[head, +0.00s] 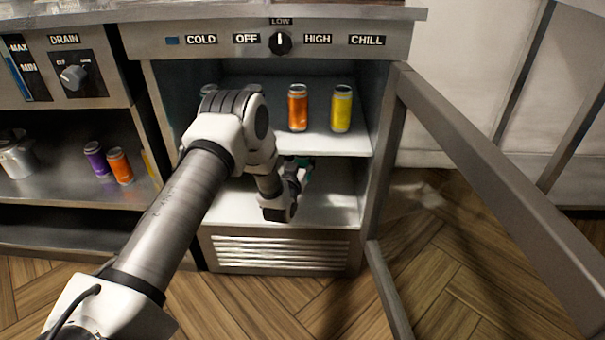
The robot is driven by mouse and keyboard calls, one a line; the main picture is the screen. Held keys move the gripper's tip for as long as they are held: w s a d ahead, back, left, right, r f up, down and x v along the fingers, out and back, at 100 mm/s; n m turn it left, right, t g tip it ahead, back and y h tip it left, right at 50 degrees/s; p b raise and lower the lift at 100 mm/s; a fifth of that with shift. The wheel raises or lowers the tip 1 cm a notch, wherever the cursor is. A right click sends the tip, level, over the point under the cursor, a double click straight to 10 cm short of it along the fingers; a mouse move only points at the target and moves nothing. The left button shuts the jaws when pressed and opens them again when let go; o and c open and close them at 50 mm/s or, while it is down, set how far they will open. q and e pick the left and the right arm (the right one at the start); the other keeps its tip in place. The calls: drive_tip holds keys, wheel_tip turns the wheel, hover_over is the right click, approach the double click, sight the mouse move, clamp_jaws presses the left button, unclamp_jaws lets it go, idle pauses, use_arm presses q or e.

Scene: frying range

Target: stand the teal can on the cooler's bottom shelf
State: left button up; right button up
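The cooler (382,150) is open, with a middle shelf and a bottom shelf (335,208). My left arm reaches in from the lower left, and my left gripper (300,171) is inside the lower compartment, above the bottom shelf's floor. My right gripper is out of view.
The cooler door (480,165) is swung open to the right. A purple can (97,159) and another orange can (120,166) stand on the left shelf.

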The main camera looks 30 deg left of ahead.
sight(303, 166)
use_arm(q)
drive_tip(key=f+b, duration=0.1)
drive_tip(key=f, duration=0.1)
drive_tip(key=f+b, duration=0.1)
drive_tip(key=shift+w+f+b, duration=0.3)
drive_tip(key=shift+w+f, duration=0.1)
drive_tip(key=shift+r, duration=0.25)
drive_tip(key=shift+s+f, duration=0.1)
drive_tip(key=shift+f, duration=0.5)
drive_tip(key=o, duration=1.4)
